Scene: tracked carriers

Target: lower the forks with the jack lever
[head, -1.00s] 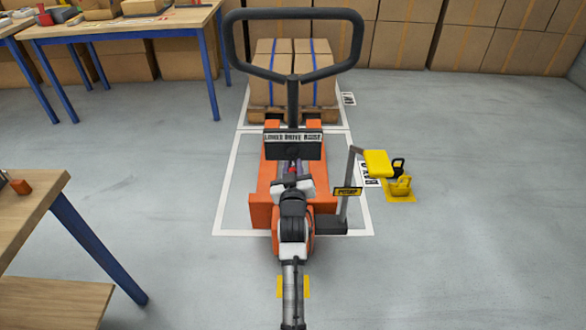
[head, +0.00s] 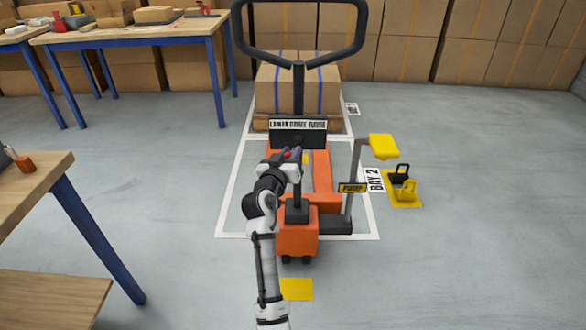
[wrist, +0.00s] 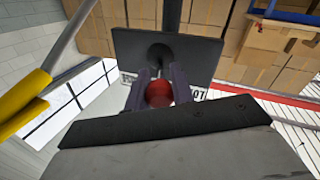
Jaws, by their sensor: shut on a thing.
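The orange pallet jack (head: 297,236) stands in the middle of the head view, with its looped black handle (head: 298,85) up. A dark panel below the handle carries a label (head: 298,124) reading LOWER, DRIVE, RAISE. My gripper (head: 288,154) is in front of this panel. In the wrist view its fingers (wrist: 158,92) are shut on the round red knob (wrist: 159,93) of the jack lever. The lever's shaft is mostly hidden behind the knob. An orange fork (head: 322,172) runs from the jack toward the pallet; its height above the floor is hard to tell.
A wooden pallet (head: 262,124) with boxes (head: 285,90) stands behind the jack. A yellow-topped PUMP pedal post (head: 383,147) rises at the right. Yellow and black blocks (head: 404,188) sit by BAY 2. Workbenches (head: 140,38) stand at the left. The right floor is clear.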

